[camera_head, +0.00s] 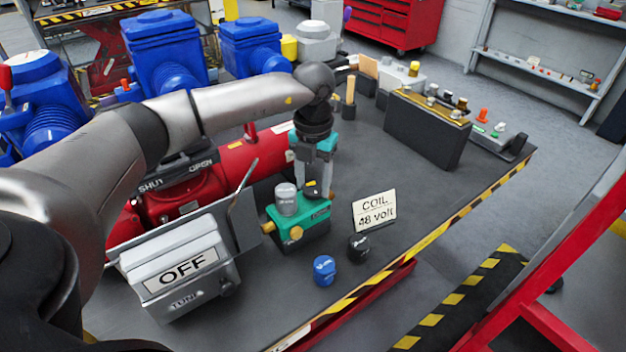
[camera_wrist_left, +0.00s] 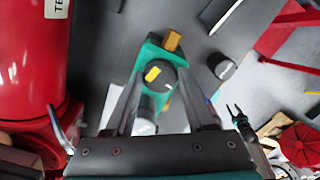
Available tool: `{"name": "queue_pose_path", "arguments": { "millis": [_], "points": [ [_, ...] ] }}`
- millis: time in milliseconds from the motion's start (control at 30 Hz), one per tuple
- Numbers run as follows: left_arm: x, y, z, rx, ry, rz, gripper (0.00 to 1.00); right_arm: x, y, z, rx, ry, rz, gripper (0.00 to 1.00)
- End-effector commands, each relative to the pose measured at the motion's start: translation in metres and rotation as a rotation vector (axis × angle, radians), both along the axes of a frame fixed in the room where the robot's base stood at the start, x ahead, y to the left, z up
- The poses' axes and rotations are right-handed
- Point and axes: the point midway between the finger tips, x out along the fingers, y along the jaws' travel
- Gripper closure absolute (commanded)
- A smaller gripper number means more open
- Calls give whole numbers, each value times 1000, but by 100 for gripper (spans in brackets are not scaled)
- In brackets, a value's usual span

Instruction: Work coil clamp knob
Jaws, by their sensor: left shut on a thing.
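The green-topped coil unit (camera_head: 303,230) stands on the dark bench. It also shows in the left wrist view (camera_wrist_left: 150,52). It carries a black knob (camera_wrist_left: 167,76) with a yellow mark, a grey cylinder (camera_head: 286,198) and brass fittings (camera_head: 296,232). My left gripper (camera_head: 318,184) points down over the unit. Its fingers stand on either side of the black knob and are shut on it. The fingertips partly hide the knob in the head view. I do not see my right gripper.
A sign reading "COIL 48 volt" (camera_head: 375,210), a loose black knob (camera_head: 359,246) and a blue knob (camera_head: 324,270) stand to the right. A grey OFF box (camera_head: 180,268) is at the left, a red actuator (camera_head: 190,185) behind. The bench has a striped edge (camera_head: 440,235).

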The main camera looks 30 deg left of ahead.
Motion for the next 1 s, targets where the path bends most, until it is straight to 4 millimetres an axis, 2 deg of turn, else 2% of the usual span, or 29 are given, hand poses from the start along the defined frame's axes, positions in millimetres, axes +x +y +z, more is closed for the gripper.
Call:
{"name": "queue_pose_path", "arguments": {
  "millis": [1000],
  "points": [
    [0,-1,0,-1,-1,-932,100,0,0,-7,0,-1,0,50]
  ]
}}
